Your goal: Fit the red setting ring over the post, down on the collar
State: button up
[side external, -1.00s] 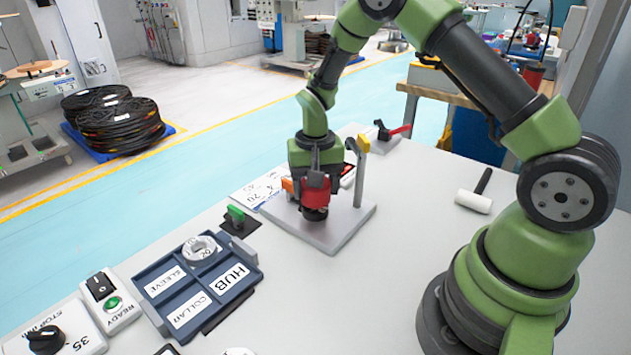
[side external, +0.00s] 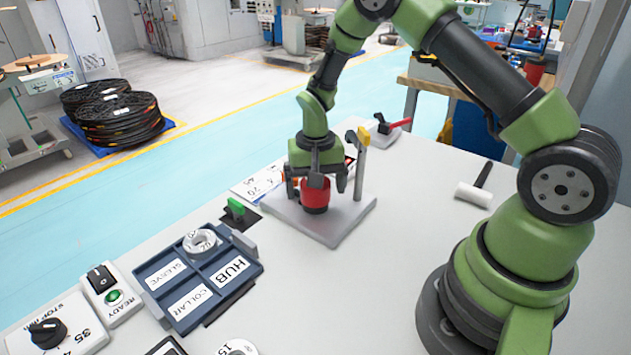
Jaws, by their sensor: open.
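The red setting ring (side external: 315,192) sits low on the grey base plate (side external: 343,224), at the spot where the post and collar stand. A dark part shows just below the ring; it may be the collar. The post itself is hidden by the ring and my gripper. My gripper (side external: 316,186) is directly above and around the ring, its fingers spread apart on either side with gaps to the ring. Whether the ring is fully seated on the collar cannot be told from this view.
A yellow-topped upright (side external: 361,150) stands on the plate close right of my gripper. A blue tray (side external: 207,267) with labelled compartments holds a pale ring (side external: 200,241). A white-headed mallet (side external: 474,193) lies to the right. A red-handled clamp (side external: 390,126) is behind.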

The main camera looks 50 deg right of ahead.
notch_tip(320, 180, up, 10)
jog(key=shift+f, duration=0.1)
dwell(0.4)
notch_tip(320, 180, up, 6)
jog(key=t, duration=0.1)
send_over(319, 191)
jog(key=s+a+r+n+t, duration=0.2)
jog(key=s+a+r+t, duration=0.1)
jog(key=s+r, duration=0.35)
jog(key=s+a+r+n+t+y, duration=0.1)
jog(key=s+r, duration=0.1)
jog(key=s, duration=0.3)
jog(key=s+a+r+n+t+y, duration=0.1)
jog(key=s+a+t, duration=0.1)
jog(key=s, duration=0.4)
jog(key=shift+r, duration=0.4)
